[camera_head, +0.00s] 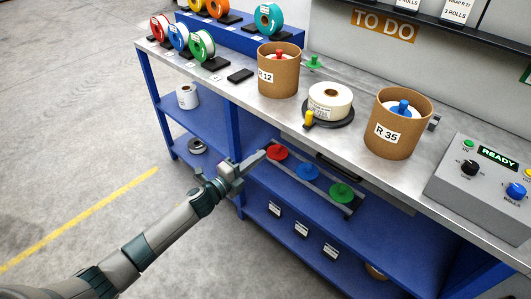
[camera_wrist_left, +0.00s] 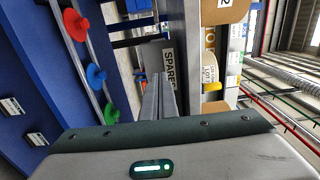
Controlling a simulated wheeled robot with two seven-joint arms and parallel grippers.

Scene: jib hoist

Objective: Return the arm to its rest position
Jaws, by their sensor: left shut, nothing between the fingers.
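My left arm comes in from the lower left in the head view. Its gripper (camera_head: 256,158) is in front of the bench's front edge, below the tabletop and beside the red knob (camera_head: 278,153). The fingers are shut with nothing between them. In the left wrist view the closed fingers (camera_wrist_left: 162,95) point toward the bench, near a label reading SPARE. The red knob (camera_wrist_left: 76,25), blue knob (camera_wrist_left: 95,76) and green knob (camera_wrist_left: 111,113) are to the left of the fingers there. My right gripper does not show.
The steel bench (camera_head: 230,90) holds a cardboard tube marked R 12 (camera_head: 279,80), a white roll (camera_head: 330,98), a tube marked R 35 (camera_head: 395,135) and a control box reading READY (camera_head: 485,180). Coloured spools stand at the back left. The floor (camera_head: 70,120) at left is clear.

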